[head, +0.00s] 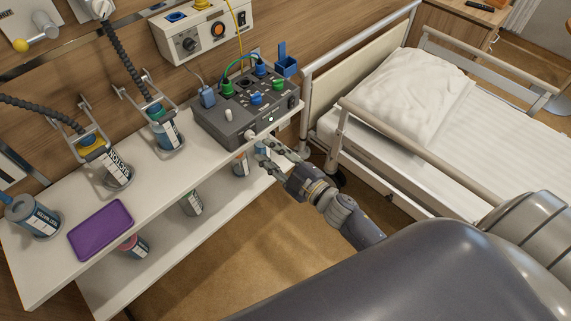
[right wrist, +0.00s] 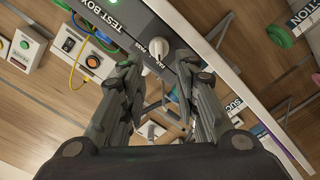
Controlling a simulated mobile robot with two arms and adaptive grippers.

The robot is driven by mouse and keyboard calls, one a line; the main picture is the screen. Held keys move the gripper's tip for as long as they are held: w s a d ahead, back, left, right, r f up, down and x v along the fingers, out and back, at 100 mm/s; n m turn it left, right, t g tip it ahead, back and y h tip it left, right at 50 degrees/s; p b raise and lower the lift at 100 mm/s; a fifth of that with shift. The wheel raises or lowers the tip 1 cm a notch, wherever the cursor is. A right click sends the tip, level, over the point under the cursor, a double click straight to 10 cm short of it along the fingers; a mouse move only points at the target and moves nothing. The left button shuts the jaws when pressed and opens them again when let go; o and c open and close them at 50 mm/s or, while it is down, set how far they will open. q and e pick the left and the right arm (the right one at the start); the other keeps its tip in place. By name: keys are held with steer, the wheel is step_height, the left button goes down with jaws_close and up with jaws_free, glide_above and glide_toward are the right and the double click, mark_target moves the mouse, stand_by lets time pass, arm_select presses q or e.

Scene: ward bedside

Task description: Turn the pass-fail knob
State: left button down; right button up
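The dark grey test box (head: 240,112) stands at the right end of the white shelf. The white pass-fail knob (right wrist: 154,56) is on its front face in the right wrist view, near the printed words PASS and FAIL. It shows small in the head view (head: 249,134). My right gripper (head: 268,149) is just in front of that face. In the right wrist view its fingers are apart (right wrist: 156,72), with the knob between and slightly beyond the tips. I cannot tell whether they touch it. My left gripper is not in view.
A bed with rails (head: 385,150) stands right of the shelf. Bottles in wire holders and a purple tray (head: 101,229) are on the shelf (head: 190,185) to the left. A wall panel (head: 205,30) hangs above the box. Bare floor lies in front.

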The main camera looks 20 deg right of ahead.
steer(key=v, duration=0.6)
steer(key=shift+s, duration=0.3)
steer(key=s+d+f+m+g+h, duration=0.1)
steer(key=s+f+m+g+h, duration=0.15)
steer(key=f, duration=0.75)
steer(key=s+d+f+m+g+h, duration=0.15)
steer(key=s+f, duration=0.25)
steer(key=f, duration=0.6)
steer(key=s+d+f+m+g+h, duration=0.1)
steer(key=s+d+f+m+g, duration=0.2)
steer(key=f, duration=0.6)
steer(key=s+a+f+m+g, duration=0.1)
steer(key=s+f+g, duration=0.2)
steer(key=s+f, duration=0.3)
steer(key=s+f+m+g, duration=0.1)
steer(key=s+f+g, duration=0.2)
steer(key=s, duration=1)
steer(key=s+a+f+m+g+h, duration=0.1)
steer(key=s+f+g, duration=0.2)
steer(key=s+f, duration=0.5)
steer(key=shift+s+a+f+m, duration=0.35)
steer(key=shift+s+a+m, duration=0.05)
steer(key=shift+s, duration=0.5)
